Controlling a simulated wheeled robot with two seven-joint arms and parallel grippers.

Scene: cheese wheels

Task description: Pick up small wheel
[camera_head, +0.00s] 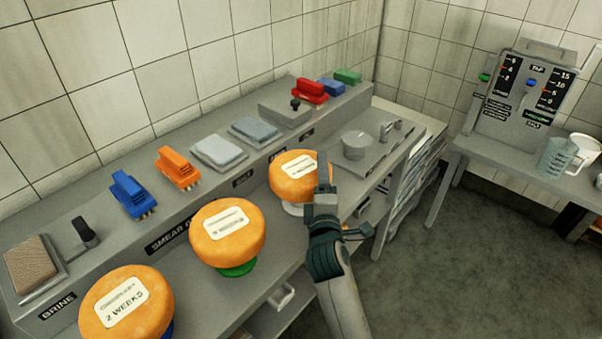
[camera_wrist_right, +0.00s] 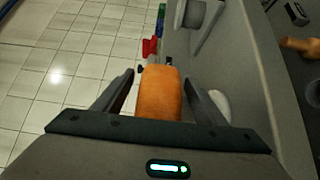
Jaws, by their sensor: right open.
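The farthest orange cheese wheel (camera_head: 291,178), the smallest-looking of three, sits on a pale stand on the bench; its white label is too small to read. My right gripper (camera_head: 323,175) is at the right side of this wheel, covering part of its edge. In the right wrist view the orange wheel (camera_wrist_right: 160,95) lies between the two spread fingers (camera_wrist_right: 161,80), with visible gaps on both sides. The right gripper is open; contact is not visible. My left gripper is not in view.
A middle wheel (camera_head: 227,232) on a green stand and a near wheel (camera_head: 126,305) labelled 2 weeks stand on the same bench. The raised back ledge holds blue (camera_head: 133,194), orange (camera_head: 177,168) and red (camera_head: 309,91) brushes. A metal scale (camera_head: 357,145) stands beyond the far wheel.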

